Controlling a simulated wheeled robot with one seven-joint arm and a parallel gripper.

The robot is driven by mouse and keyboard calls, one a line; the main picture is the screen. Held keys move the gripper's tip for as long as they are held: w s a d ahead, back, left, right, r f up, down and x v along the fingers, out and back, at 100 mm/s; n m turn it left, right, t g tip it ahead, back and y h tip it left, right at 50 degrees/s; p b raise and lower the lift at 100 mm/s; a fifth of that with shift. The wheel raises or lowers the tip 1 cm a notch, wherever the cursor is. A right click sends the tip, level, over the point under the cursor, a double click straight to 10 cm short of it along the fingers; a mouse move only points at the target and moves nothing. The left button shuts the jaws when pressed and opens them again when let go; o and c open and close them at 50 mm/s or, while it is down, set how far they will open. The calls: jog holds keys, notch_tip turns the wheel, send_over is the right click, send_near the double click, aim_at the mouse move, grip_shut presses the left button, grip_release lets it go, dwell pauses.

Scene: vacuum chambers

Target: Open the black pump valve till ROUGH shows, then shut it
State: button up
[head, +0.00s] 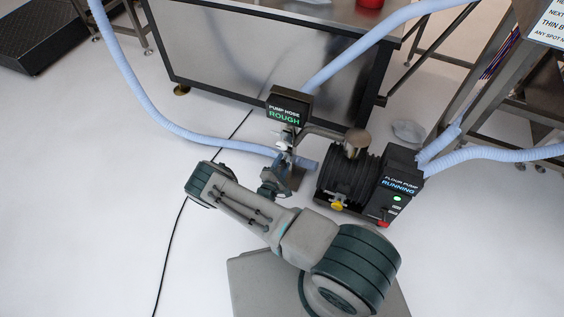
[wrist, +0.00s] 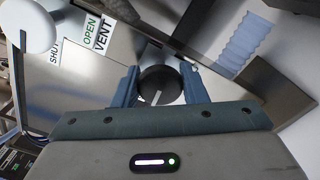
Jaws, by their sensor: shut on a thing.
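In the wrist view, the black pump valve knob (wrist: 160,85) sits between the two fingers of my gripper (wrist: 159,87), which are shut on its sides. A white line on the knob's face points down toward my palm and slightly left. In the head view my gripper (head: 285,180) is low beside the pump's valve post, and the black knob cannot be made out there. The small black display (head: 288,107) above the post reads PUMP HOSE, with ROUGH in green letters.
The floor pump (head: 350,178) stands right of my gripper; its panel (head: 398,185) reads RUNNING with a green light. Pale blue hoses (head: 335,72) run around the post and pump. A steel table (head: 250,65) stands behind. In the wrist view, a white knob (wrist: 30,27) sits near SHUT, OPEN and VENT labels.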

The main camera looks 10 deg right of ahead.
jog(key=shift+s+m, duration=0.1)
jog(key=shift+m, duration=0.5)
jog(key=o, duration=1)
